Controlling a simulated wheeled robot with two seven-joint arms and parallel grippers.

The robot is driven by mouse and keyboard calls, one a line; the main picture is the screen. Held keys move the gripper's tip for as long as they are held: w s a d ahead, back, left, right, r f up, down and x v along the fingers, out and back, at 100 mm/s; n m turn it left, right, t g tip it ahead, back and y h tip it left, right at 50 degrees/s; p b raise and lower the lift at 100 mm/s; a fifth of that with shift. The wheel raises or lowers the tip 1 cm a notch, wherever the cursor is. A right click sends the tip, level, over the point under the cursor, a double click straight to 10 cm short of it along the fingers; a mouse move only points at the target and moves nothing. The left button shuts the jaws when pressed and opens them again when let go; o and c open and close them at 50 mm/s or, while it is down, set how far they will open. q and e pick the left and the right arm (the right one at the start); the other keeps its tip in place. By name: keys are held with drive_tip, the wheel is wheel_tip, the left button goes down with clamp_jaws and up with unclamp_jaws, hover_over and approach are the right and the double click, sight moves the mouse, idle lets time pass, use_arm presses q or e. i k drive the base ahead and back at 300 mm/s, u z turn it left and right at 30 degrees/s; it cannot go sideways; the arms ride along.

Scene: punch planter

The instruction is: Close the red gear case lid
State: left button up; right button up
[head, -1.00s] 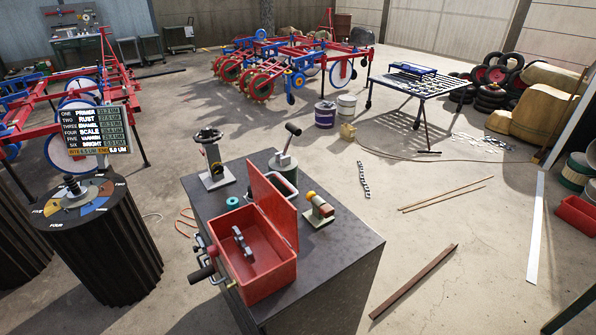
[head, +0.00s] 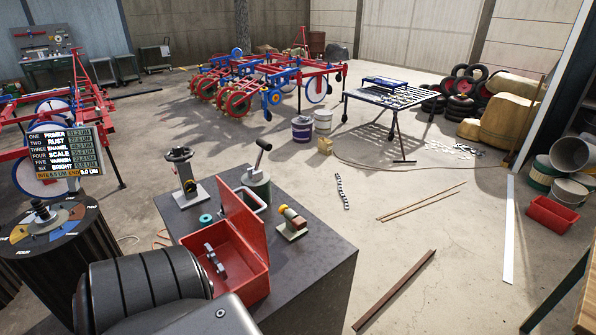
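The red gear case (head: 256,277) stands on the dark top of a workbench. Its red lid (head: 243,223) is open and stands up along the right side of the case, tilted. A grey metal part (head: 215,262) lies inside the case. A large dark grey, ribbed part of my own arm comes in at the lower left of the head view and covers the case's near left side, including the crank handle seen there earlier. Neither of my grippers shows in the head view.
A sign (head: 65,152) and dark drum (head: 88,235) stand left.

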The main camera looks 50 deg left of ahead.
sight(243, 220)
drive_tip(key=z, duration=0.1)
drive_tip(key=i, duration=1.6)
drive_tip(key=u, duration=3.7)
drive_tip(key=k, duration=0.5)
drive_tip(key=z, duration=0.95)
drive_tip(key=i, duration=0.7)
drive_tip(key=u, duration=0.2)
